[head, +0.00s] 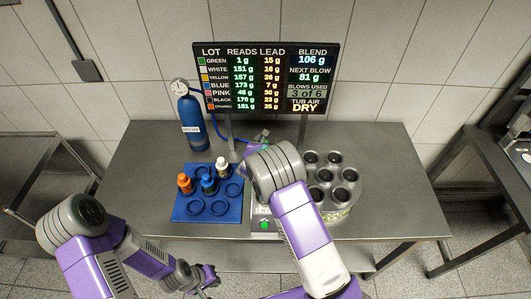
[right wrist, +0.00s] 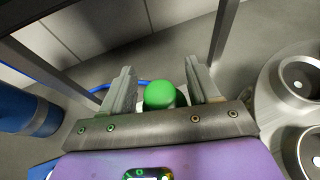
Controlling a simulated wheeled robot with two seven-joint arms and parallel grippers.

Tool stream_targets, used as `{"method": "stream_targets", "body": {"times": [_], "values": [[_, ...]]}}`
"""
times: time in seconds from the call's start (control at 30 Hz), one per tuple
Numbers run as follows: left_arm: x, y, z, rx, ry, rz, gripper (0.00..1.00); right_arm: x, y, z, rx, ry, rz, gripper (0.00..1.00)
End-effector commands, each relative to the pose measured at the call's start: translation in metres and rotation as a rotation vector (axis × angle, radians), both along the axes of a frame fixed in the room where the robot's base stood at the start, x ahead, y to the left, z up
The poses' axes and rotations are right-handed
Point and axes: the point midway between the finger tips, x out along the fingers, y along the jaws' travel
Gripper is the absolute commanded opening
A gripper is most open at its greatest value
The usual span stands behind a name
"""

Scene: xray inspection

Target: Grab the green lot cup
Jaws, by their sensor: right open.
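The green lot cup (right wrist: 165,94) shows as a rounded green top in the right wrist view, between the two fingers of my right gripper (right wrist: 160,80). The fingers are open, with a visible gap on its left side; on its right the gap is narrow. Its lower part is hidden behind the gripper body. In the head view my right arm covers most of this spot behind the middle of the table. My left gripper (head: 207,277) is low, in front of the table, away from the cups; its jaws are too small to read.
A blue rack (head: 208,208) holds orange (head: 185,184), blue (head: 209,185) and white (head: 222,168) lot cups. A round metal holder (head: 340,213) with several wells stands right. A blue air bottle (head: 189,120) and the display board (head: 266,76) stand behind. The table's right end is clear.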

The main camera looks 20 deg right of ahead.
Motion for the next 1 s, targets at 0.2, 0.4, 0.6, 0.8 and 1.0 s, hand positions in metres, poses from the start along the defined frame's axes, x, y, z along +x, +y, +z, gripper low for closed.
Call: {"method": "stream_targets", "body": {"times": [0.2,0.4,0.6,0.8,1.0], "values": [[-0.0001,0.0,0.0,0.0,0.0,0.0,0.0,0.0019,-0.0008,-0.001,0.0,0.0,0.001,0.61],[-0.0001,0.0001,0.0,0.0,0.0,0.0,0.0,0.0017,-0.0007,-0.0009,0.0,0.0,0.001,0.36],[-0.0001,0.0,0.0,0.0,0.0,0.0,0.0,0.0017,-0.0008,-0.0009,0.0,0.0,0.001,0.06],[-0.0001,0.0,0.0,0.0,0.0,0.0,0.0,0.0018,-0.0006,-0.0004,0.0,-0.001,0.001,0.0],[-0.0001,0.0,0.0001,0.0,0.0,0.0,0.0,0.0019,-0.0007,0.0018,0.0,-0.002,0.001,0.0]]}}
